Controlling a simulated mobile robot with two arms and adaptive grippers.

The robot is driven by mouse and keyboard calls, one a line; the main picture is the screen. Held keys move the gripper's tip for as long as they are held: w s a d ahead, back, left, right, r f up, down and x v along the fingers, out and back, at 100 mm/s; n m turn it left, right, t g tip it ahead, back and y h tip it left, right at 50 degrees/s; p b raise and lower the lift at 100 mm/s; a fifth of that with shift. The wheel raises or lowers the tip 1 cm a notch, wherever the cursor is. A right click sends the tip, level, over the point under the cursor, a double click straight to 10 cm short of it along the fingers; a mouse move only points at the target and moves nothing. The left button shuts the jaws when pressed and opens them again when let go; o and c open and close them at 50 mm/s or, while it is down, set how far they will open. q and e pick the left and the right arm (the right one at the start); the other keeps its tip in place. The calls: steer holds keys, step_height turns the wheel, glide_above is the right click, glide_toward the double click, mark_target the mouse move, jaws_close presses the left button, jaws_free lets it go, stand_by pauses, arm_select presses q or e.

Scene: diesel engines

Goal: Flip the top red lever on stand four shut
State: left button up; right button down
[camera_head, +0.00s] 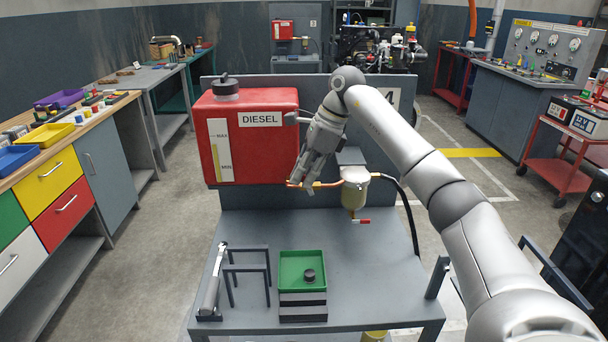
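Stand four (397,240) is a grey bench with a back panel that carries a partly hidden "4" sign (391,97). A red DIESEL tank (262,155) is mounted on the panel. A copper pipe (329,184) runs from the tank to a filter with a pale bowl (355,190). A red lever (364,221) shows below the bowl, pointing right. My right gripper (303,182) points down at the copper pipe beside the tank's right side. The top red lever cannot be made out and may be behind the gripper. Whether its fingers hold anything is unclear. My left gripper is out of view.
On the bench top stand a green tray (289,260) with a small black part, a grey rack (247,268) and a silver tool (214,280). A black hose (410,215) hangs right of the filter. My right arm crosses the bench's right side.

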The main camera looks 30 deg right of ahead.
steer(key=shift+s+d+f+b, duration=0.1)
steer(key=shift+d+f+b, duration=0.15)
steer(key=shift+b, duration=0.2)
steer(key=y+b, duration=0.1)
steer(key=d+t+y+b, duration=0.1)
steer(key=b, duration=0.1)
steer(key=shift+s+t+y, duration=0.3)
steer(key=shift+s, duration=0.05)
steer(key=shift+s+d+r+t+y+b, duration=0.2)
steer(key=shift+t+y+b, duration=0.2)
steer(key=shift+y+b, duration=0.2)
steer(key=shift+r, duration=0.1)
steer(key=c, duration=1.6)
jaws_free()
steer(key=shift+w, duration=0.1)
steer(key=shift+r, duration=0.15)
